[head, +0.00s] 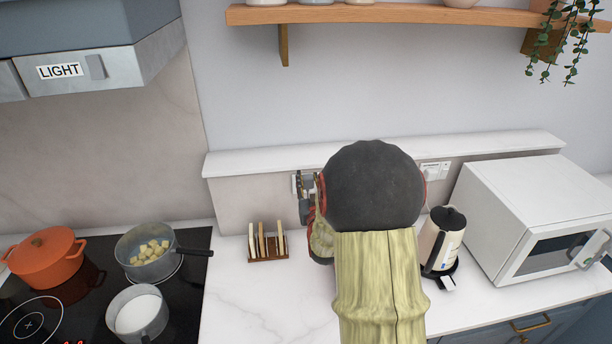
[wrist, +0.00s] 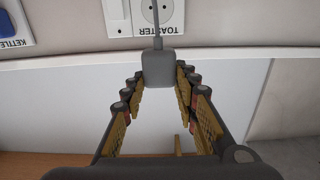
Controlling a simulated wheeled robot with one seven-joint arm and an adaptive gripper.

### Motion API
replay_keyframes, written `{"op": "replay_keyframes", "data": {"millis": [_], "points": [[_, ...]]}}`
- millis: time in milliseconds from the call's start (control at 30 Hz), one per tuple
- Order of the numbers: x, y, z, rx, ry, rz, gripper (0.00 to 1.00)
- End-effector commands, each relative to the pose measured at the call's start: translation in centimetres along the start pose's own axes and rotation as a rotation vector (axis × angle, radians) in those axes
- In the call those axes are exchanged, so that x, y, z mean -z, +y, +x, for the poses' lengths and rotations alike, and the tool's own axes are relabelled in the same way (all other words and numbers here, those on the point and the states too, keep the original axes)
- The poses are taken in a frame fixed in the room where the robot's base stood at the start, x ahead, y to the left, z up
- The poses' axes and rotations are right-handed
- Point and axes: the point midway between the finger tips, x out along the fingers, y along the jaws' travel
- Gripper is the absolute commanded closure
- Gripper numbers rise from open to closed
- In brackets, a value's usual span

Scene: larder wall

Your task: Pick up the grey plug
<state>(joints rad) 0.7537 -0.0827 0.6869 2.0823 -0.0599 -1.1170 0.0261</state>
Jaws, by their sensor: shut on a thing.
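The grey plug (wrist: 158,69) sits between the fingertips of my gripper (wrist: 160,84) in the wrist view. Both padded fingers are shut on its sides. A thin grey cord runs up from the plug across the socket labelled TOASTER (wrist: 155,14). The socket's holes show uncovered, and the plug is apart from its face in the picture. In the head view my arm hides most of my gripper (head: 306,192), which is by the left wall socket (head: 297,184). I cannot make out the plug clearly there.
A toast rack (head: 267,243) stands on the worktop left of my arm. A kettle (head: 442,240) and a white microwave (head: 535,215) stand to the right. Pans and an orange pot (head: 45,258) are on the hob. A narrow ledge (head: 260,161) runs above the sockets.

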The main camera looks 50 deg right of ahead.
Motion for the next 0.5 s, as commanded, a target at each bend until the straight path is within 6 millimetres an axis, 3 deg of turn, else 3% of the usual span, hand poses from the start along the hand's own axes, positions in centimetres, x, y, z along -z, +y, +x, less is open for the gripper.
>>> {"op": "replay_keyframes", "data": {"millis": [200, 500], "points": [[0.0, 0.0, -5.7, -0.001, 0.000, 0.000, 1.00], [0.0, 0.0, -11.3, -0.001, 0.001, 0.001, 1.00]]}}
